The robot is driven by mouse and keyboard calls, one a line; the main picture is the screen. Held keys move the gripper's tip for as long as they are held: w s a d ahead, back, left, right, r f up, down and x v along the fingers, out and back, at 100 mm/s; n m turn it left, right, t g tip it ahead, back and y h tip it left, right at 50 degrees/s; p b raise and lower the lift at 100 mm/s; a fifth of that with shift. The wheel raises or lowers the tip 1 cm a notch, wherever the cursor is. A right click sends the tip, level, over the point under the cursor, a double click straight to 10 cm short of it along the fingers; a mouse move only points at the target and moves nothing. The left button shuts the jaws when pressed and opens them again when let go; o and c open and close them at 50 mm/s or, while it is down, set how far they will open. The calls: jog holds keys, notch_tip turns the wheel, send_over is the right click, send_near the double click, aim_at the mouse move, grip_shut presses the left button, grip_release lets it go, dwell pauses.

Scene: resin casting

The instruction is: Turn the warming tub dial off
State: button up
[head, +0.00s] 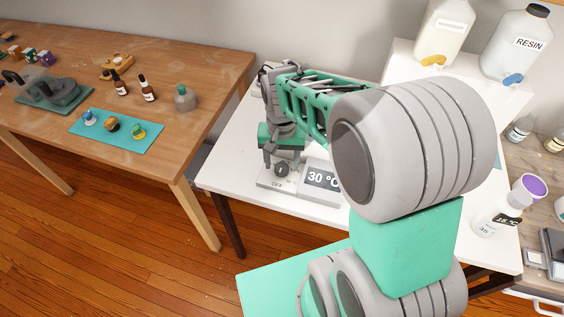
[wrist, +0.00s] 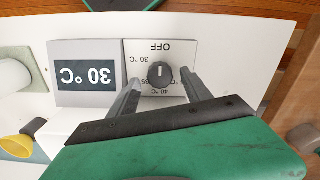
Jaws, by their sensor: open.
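The dial (wrist: 160,73) is a small dark round knob with a pale line, on a white panel (wrist: 136,48) marked OFF, 30 °C and 40 °C, among other marks. In the wrist view the panel appears upside down, with OFF at the top. The pale line runs roughly up and down; which end is the pointer is unclear. In the head view the dial (head: 281,170) is just below my gripper (head: 280,162). My gripper (wrist: 160,78) is open, its fingers on either side of the dial in the wrist view. Contact cannot be told.
A display (head: 322,178) reading 30 °C adjoins the dial panel on the white table (head: 225,170). My arm hides much of that table. Resin jugs (head: 515,45) stand on a raised white stand at the right. A wooden table (head: 200,75) with bottles and a teal mat is at the left.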

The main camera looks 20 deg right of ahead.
aim_at(283, 171)
notch_tip(283, 171, up, 7)
jog(key=shift+f, duration=0.1)
dwell(0.4)
jog(key=shift+w+n, duration=0.35)
jog(key=shift+n, duration=0.35)
jog(key=s+f, duration=0.1)
jog(key=s+f+n, duration=0.1)
jog(key=shift+f, duration=0.4)
jog(key=shift+n+t, duration=0.3)
jog(key=shift+n, duration=0.6)
jog(key=s, duration=0.4)
jog(key=shift+s+f, duration=0.15)
jog(key=shift+f, duration=0.25)
notch_tip(283, 171, up, 6)
jog(key=s+t, duration=0.2)
jog(key=shift+a+t, duration=0.3)
jog(key=shift+a, duration=0.05)
jog(key=shift+s+f, duration=0.1)
